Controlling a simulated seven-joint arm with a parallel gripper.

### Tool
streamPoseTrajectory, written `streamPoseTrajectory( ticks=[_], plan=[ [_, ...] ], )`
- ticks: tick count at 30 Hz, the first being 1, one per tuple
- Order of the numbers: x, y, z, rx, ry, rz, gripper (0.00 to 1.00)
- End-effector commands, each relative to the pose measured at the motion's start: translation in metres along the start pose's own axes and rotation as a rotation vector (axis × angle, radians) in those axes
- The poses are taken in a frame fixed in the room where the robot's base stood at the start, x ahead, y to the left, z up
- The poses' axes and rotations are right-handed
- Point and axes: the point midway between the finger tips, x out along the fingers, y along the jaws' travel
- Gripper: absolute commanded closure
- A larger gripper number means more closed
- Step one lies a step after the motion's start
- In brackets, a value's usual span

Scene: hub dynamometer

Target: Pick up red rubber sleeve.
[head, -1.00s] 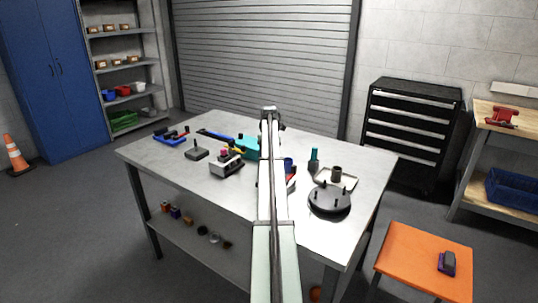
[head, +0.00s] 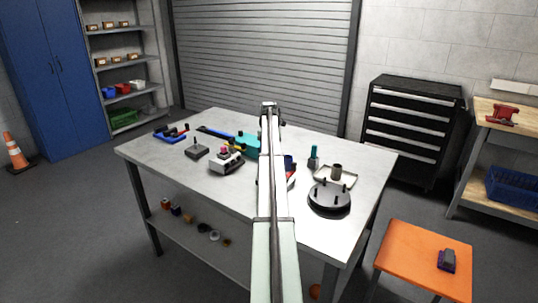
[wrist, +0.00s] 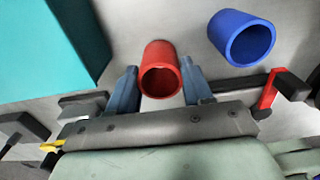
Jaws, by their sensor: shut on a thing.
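The red rubber sleeve (wrist: 160,70) is a short hollow tube in the middle of the wrist view, its open end facing the camera. My gripper (wrist: 161,88) has one blue-grey finger on each side of it and is shut on it. I cannot tell whether the sleeve is clear of the table. In the head view my arm covers the gripper and the sleeve.
A blue sleeve (wrist: 241,38) stands close to the right of the red one. A teal block (wrist: 60,35) is to the left. In the head view, a black round fixture with pegs (head: 329,197) and a shallow tray (head: 347,176) stand on the table (head: 215,198) to the right.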

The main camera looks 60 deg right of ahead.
Motion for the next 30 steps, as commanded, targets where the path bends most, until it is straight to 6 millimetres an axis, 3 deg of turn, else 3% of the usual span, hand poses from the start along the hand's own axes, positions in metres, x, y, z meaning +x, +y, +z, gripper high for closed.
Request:
streamPoseTrajectory(
  ticks=[30],
  plan=[
    [-0.05,0.0,0.0,0.0,-0.001,0.0,0.77]
  ],
)
